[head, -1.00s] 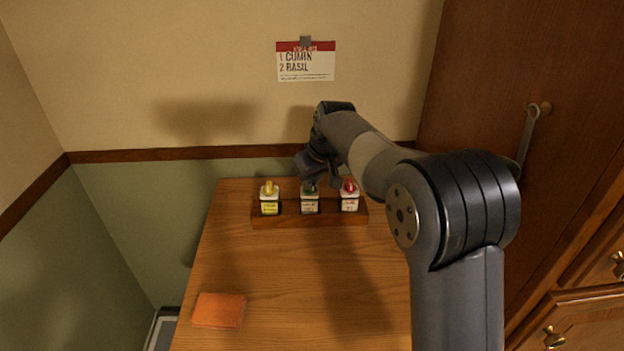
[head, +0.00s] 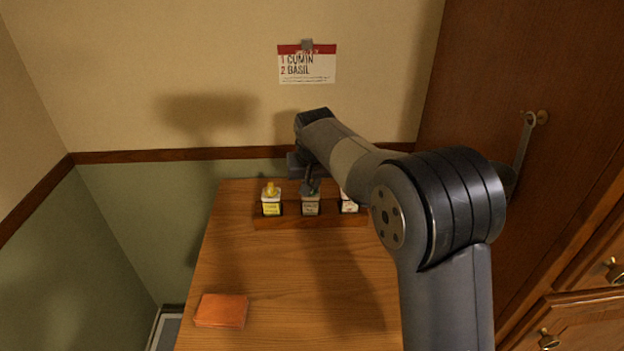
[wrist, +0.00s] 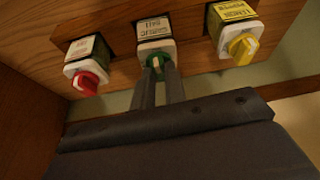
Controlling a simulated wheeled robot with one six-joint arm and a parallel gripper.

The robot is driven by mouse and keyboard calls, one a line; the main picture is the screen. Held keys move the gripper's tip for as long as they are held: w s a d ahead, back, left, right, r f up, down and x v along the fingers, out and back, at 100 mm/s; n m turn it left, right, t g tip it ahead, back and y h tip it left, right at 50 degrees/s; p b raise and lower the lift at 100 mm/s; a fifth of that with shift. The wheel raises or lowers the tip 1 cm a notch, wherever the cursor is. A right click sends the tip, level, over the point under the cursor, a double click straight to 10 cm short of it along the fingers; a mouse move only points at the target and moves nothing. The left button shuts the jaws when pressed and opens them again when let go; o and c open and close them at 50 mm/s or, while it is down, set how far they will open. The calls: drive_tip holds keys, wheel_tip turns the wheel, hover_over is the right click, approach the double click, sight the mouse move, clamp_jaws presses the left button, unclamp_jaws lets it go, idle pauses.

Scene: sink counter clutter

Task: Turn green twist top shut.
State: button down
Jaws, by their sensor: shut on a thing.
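The green twist top (wrist: 155,62) is on the middle jar (wrist: 154,32) in the wrist view, between a red top and a yellow top. My gripper (wrist: 157,70) is shut on the green top, with one finger on each side of it. In the head view my gripper (head: 311,188) reaches down onto the middle jar (head: 311,207) and hides its top. The jar stands in the wooden rack. Whether the top is fully turned cannot be told.
The yellow-topped jar (head: 271,204) stands to the left in the rack (head: 285,222). The right jar (head: 349,205), whose red top (wrist: 87,83) shows in the wrist view, is partly behind my arm. An orange cloth (head: 221,311) lies at the table's front left. A list (head: 307,65) hangs on the wall.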

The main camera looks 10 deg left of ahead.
drive_tip(key=shift+a+m+h, duration=0.1)
drive_tip(key=shift+m+h, duration=0.2)
drive_tip(key=shift+m, duration=0.5)
drive_tip(key=c, duration=1.4)
unclamp_jaws()
drive_tip(key=shift+c, duration=0.2)
drive_tip(key=shift+r, duration=0.15)
drive_tip(key=v, duration=1)
drive_tip(key=shift+s+r+b, duration=0.2)
drive_tip(key=shift+s+b, duration=0.05)
drive_tip(key=shift+b, duration=0.1)
